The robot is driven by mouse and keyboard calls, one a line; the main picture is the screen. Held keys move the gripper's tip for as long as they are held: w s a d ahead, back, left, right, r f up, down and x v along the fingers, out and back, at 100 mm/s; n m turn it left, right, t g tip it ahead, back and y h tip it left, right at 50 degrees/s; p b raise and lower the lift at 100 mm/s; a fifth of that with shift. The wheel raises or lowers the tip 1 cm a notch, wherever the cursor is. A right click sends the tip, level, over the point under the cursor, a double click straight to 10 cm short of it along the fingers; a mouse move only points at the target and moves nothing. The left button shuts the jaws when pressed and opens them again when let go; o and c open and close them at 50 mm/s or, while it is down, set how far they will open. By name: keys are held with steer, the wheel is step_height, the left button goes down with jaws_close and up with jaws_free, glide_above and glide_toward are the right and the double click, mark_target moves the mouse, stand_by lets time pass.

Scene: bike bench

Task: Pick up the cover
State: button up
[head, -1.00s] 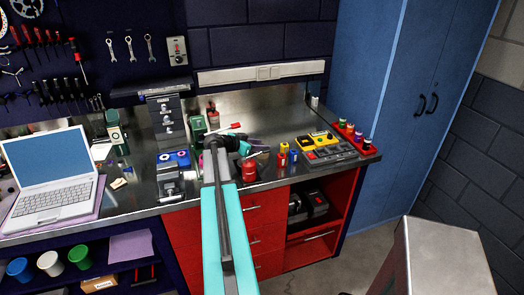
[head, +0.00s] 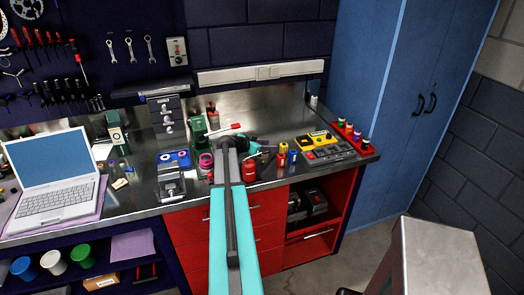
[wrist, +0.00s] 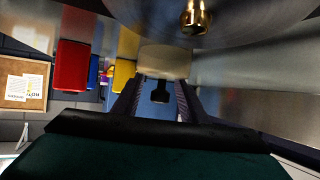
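My gripper (wrist: 158,95) reaches forward in the wrist view with its two dark fingers apart. A cream rounded piece (wrist: 164,62) sits at the fingertips; I cannot tell whether it is the cover or whether the fingers touch it. A small black piece shows between the fingers below it. A brass fitting (wrist: 196,18) shows above, against a large grey metallic surface. In the head view, the end of my arm is over the bench, left of the red can and behind it. My fingertips are too small to make out there, and no cover is clearly recognisable.
The steel bench (head: 130,190) is crowded. A red can (head: 249,170) and a pink round item (head: 206,163) stand near my arm. A yellow device (head: 314,140) and a red rack (head: 352,136) are at right, a laptop (head: 55,175) at left.

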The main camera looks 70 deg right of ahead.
stand_by(0.3)
jaws_close()
stand_by(0.3)
steer(key=shift+b+v, duration=0.55)
steer(key=shift+v, duration=0.25)
steer(key=r+b+v, duration=0.1)
steer(key=b+v, duration=0.4)
steer(key=v, duration=0.9)
steer(key=shift+d+r, duration=0.1)
steer(key=shift+r, duration=0.05)
